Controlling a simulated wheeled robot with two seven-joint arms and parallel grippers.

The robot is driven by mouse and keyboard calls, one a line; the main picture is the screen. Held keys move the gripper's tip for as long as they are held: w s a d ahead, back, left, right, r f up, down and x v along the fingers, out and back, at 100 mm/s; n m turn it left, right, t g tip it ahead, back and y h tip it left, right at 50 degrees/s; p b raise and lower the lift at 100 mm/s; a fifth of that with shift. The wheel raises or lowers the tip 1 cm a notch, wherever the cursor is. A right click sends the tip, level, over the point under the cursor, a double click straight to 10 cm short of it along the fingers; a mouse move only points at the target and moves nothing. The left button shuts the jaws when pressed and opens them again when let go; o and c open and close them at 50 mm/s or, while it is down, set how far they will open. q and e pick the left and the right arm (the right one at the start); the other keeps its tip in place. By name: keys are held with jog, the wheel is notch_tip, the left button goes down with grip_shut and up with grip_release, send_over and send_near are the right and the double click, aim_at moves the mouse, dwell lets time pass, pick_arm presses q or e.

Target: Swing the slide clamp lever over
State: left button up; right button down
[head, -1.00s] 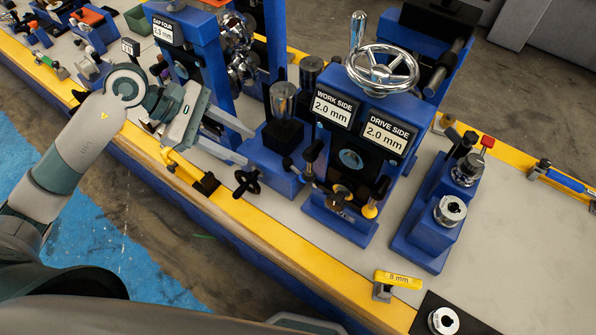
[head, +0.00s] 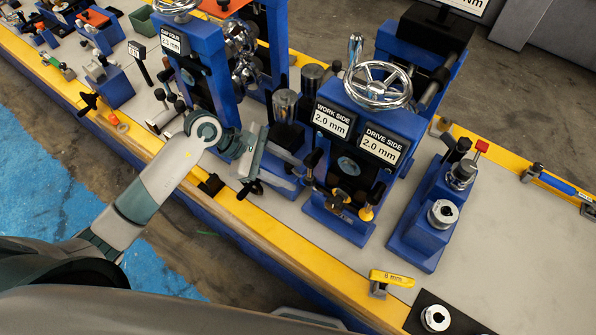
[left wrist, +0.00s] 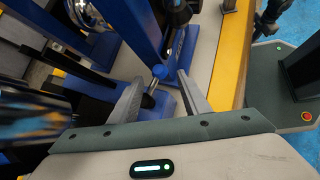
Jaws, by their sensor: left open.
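My left gripper (head: 296,172) is open at the near side of the blue roll stand, its fingers pointing right in the head view. In the left wrist view, the open fingers (left wrist: 160,80) stand either side of a small lever with a dark rounded knob (left wrist: 160,72), above a blue block. It looks like the slide clamp lever; neither finger is clearly touching it. In the head view I cannot pick this lever out behind the gripper. My right gripper is not in view.
The blue stand with the chrome handwheel (head: 378,85) and the "2.0 mm" displays rises just right of the gripper. A chrome cylinder (head: 286,104) stands behind it. A yellow "8 mm" tag (head: 392,278) lies near the front edge. Bare bench shows at right.

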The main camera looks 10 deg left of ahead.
aim_at(301, 178)
pick_arm(q)
jog(key=shift+x, duration=1.05)
jog(key=shift+w+d+f+p, duration=0.1)
jog(key=shift+d+f+p, duration=0.25)
jog(key=shift+d+f, duration=0.1)
